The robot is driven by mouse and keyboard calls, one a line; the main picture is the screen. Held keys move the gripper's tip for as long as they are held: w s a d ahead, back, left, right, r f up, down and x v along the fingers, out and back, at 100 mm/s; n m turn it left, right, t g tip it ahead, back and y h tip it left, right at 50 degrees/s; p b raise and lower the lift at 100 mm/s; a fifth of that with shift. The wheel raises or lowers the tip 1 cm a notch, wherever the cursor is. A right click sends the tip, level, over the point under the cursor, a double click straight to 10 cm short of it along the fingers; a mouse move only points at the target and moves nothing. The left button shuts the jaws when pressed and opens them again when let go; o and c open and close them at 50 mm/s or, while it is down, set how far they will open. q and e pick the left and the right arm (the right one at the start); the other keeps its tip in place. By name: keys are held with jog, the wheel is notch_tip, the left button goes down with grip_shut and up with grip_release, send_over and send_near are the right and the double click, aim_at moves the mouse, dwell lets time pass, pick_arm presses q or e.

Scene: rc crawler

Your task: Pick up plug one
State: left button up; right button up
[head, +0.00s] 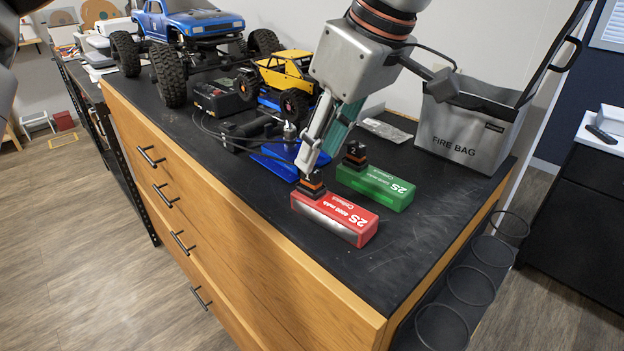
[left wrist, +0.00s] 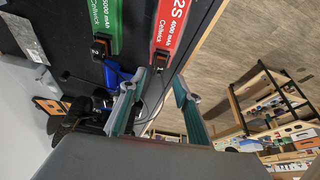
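A red battery (head: 335,217) lies near the front edge of the black worktop, with a black and orange plug (head: 312,184) standing at its left end. A green battery (head: 376,186) lies behind it with a similar plug (head: 355,154) marked "2". I cannot read the mark on the red battery's plug. My left gripper (head: 322,152) points down just above the red battery's plug, fingers apart. In the left wrist view, the open fingers (left wrist: 160,82) show nothing gripped; the red battery's plug (left wrist: 160,60) sits just beyond and between the fingertips. Contact cannot be told. My right gripper is not in view.
A blue crawler (head: 190,22) and a yellow crawler (head: 285,75) stand at the back left. A grey fire bag (head: 468,130) stands at the back right. Blue parts (head: 275,160) lie left of the plugs. The worktop's right front is clear.

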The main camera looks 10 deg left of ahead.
aim_at(315, 171)
pick_arm(q)
jog(key=b+x, duration=0.1)
jog(key=x, duration=0.4)
jog(key=shift+d, duration=0.15)
grip_shut()
jog(key=shift+r, duration=0.15)
